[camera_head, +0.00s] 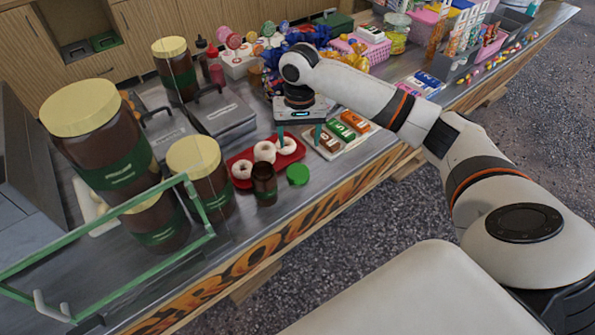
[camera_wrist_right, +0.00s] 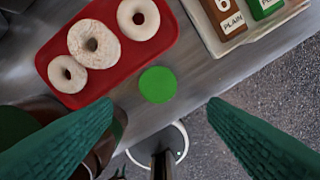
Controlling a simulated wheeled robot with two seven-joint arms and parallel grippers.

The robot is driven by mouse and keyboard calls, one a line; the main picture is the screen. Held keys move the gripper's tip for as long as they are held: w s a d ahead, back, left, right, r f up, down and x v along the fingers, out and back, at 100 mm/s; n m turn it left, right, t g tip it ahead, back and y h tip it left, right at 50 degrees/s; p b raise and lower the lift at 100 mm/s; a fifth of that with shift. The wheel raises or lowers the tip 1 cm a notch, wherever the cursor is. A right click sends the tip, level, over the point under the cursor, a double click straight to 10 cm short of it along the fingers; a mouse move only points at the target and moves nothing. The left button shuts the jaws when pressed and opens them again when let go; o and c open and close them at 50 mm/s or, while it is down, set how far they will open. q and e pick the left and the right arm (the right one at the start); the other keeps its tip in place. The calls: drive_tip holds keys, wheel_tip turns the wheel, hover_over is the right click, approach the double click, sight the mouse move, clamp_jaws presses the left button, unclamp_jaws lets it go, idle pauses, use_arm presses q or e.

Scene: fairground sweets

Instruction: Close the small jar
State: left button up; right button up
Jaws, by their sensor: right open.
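The small jar (camera_head: 264,190) is dark brown glass and stands upright and open-topped near the counter's front edge. A round green lid (camera_head: 298,174) lies flat on the counter just right of it, apart from the jar. The lid also shows in the right wrist view (camera_wrist_right: 158,84), ahead of and between the fingers. My right gripper (camera_head: 299,138) is open and empty, pointing down above the counter near the lid. In the wrist view its left finger hides most of a brown jar. My left gripper is not in view.
A red tray (camera_head: 233,158) of white doughnuts lies behind the jar. A pale tray (camera_head: 312,138) of labelled blocks lies to the right. Several large brown jars with cream lids, one here (camera_head: 203,165), and a green frame (camera_head: 100,245) crowd the left. Bare counter surrounds the lid.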

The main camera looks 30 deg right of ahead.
hover_over(298, 171)
drive_tip(key=f, duration=0.6)
drive_tip(key=shift+d+p, duration=0.2)
drive_tip(key=shift+p, duration=0.1)
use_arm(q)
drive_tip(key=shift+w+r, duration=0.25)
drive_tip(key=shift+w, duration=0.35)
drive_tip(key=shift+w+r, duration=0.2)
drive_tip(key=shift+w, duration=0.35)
use_arm(e)
drive_tip(key=shift+w, duration=0.1)
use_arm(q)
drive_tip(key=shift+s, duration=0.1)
use_arm(e)
drive_tip(key=shift+f, duration=0.1)
drive_tip(key=shift+a+f, duration=0.1)
drive_tip(key=shift+f, duration=0.3)
wheel_tip(298, 171, down, 4)
drive_tip(key=shift+f+p, duration=0.1)
drive_tip(key=shift+p, duration=0.4)
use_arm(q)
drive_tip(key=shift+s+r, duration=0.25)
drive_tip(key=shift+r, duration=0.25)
use_arm(e)
drive_tip(key=c, duration=0.7)
